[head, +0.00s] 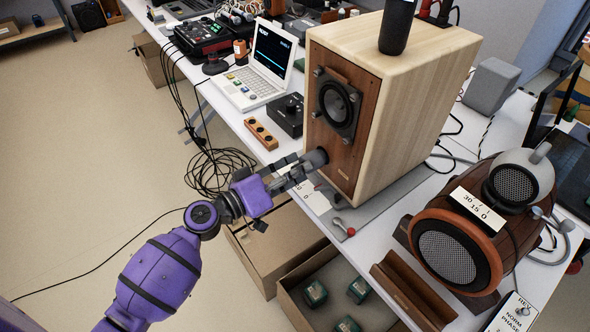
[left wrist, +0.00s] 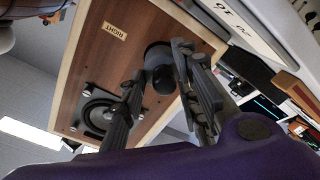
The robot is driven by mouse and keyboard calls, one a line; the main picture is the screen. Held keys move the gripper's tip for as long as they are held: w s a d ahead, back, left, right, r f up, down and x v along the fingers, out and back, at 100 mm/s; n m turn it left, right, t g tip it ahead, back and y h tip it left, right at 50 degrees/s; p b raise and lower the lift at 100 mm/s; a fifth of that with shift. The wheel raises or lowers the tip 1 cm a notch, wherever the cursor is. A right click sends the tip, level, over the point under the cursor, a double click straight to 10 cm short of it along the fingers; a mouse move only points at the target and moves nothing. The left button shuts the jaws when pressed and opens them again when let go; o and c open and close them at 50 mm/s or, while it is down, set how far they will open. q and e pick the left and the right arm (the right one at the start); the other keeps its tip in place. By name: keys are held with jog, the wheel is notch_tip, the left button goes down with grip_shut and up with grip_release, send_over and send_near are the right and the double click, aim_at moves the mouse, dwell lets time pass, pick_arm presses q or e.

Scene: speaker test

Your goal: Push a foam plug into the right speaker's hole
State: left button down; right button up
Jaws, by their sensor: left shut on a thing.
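The right speaker (head: 420,80) is a pale wooden box with a brown front and a round black driver. In the left wrist view its front (left wrist: 150,30) bears a label reading RIGHT. My left gripper (head: 305,166) is at the lower part of this front, shut on a dark grey foam plug (head: 316,158). In the left wrist view the plug (left wrist: 160,76) is between the two fingers of my left gripper (left wrist: 158,66), its far end at the dark hole. The plug covers most of the hole; how deep it sits I cannot tell. My right gripper is not in view.
A white laptop (head: 262,65) and a black knob box (head: 288,115) stand left of the speaker. A barrel-shaped device (head: 480,240) stands at right. A black cylinder (head: 397,27) stands on the speaker. Below the table edge, a cardboard box (head: 290,290) holds several green items.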

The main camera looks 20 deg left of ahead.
aim_at(312, 162)
pick_arm(q)
jog(key=shift+x, duration=1.35)
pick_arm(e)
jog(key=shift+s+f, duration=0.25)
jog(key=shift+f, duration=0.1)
pick_arm(q)
jog(key=shift+b, duration=0.5)
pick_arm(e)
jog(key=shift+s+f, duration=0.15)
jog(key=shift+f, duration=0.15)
pick_arm(q)
jog(key=shift+x, duration=1.05)
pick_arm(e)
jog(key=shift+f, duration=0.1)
pick_arm(q)
jog(key=shift+r, duration=0.1)
jog(key=c, duration=1.3)
grip_release()
jog(key=shift+o, duration=0.2)
jog(key=shift+s+a, duration=0.3)
jog(key=shift+s, duration=0.15)
jog(key=v, duration=1.1)
